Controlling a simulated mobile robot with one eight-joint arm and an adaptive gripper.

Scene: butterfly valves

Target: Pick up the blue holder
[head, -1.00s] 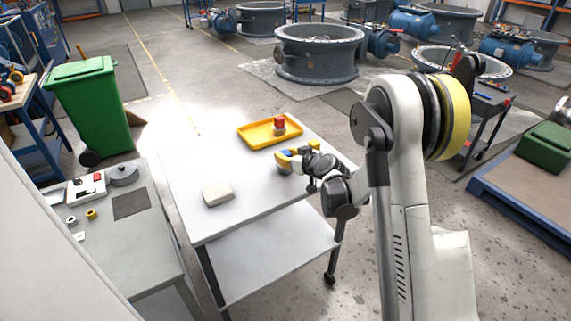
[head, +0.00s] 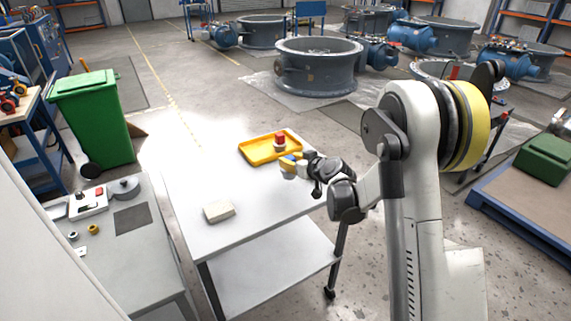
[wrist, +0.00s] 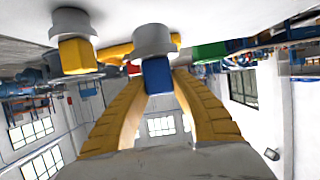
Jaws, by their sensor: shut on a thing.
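The blue holder (wrist: 157,76) has a blue block grip and a round grey flanged base. In the wrist view, which looks upside down, my gripper (wrist: 157,82) has its yellow fingers closed around the blue grip. In the head view my gripper (head: 292,166) is over the far right part of the white table, near the yellow tray, and only a bit of blue (head: 290,157) shows there. I cannot tell for sure whether the base is clear of the tabletop.
A yellow holder (wrist: 76,55) with a grey base stands beside the blue one in the wrist view. A red-topped holder (head: 280,141) sits in the yellow tray (head: 256,152). A pale block (head: 218,211) lies on the white table (head: 235,238).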

